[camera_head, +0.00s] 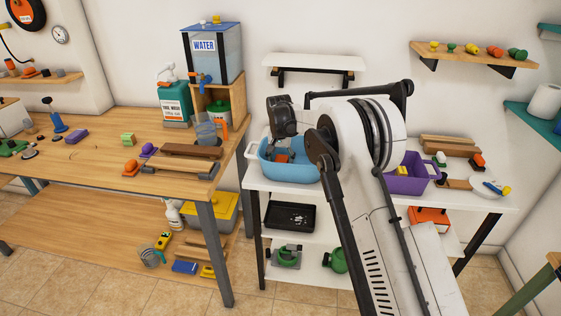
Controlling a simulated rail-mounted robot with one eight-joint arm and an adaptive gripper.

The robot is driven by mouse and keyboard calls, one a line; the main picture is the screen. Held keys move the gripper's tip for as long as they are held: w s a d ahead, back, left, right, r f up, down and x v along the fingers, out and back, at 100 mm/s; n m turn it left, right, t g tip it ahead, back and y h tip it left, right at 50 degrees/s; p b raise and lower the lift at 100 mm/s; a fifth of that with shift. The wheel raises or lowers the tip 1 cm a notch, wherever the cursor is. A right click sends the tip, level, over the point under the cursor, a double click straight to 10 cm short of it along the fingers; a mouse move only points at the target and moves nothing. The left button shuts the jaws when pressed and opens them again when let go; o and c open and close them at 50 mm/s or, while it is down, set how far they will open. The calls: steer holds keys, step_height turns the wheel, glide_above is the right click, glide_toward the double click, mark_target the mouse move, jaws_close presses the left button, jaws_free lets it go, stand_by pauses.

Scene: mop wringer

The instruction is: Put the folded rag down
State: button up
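My gripper (281,148) points down into the blue basin (290,176), which stands on the left part of the white table. The gripper is small and dark here, so I cannot tell whether its fingers are open or shut. A small orange-red thing (284,158) shows at the fingertips, inside the basin. It may be the folded rag, but its shape is too small to be sure, and I cannot tell whether it is held or lies in the basin. My arm covers the middle of the white table.
A purple bin (408,183) stands right of my arm. The wooden workbench (95,158) on the left holds a water tank (213,55), a teal jug (174,103), a clear pitcher (206,130) and wooden blocks. The bench's front middle has free room. A black tray (290,217) sits below the basin.

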steer(key=shift+o, duration=0.7)
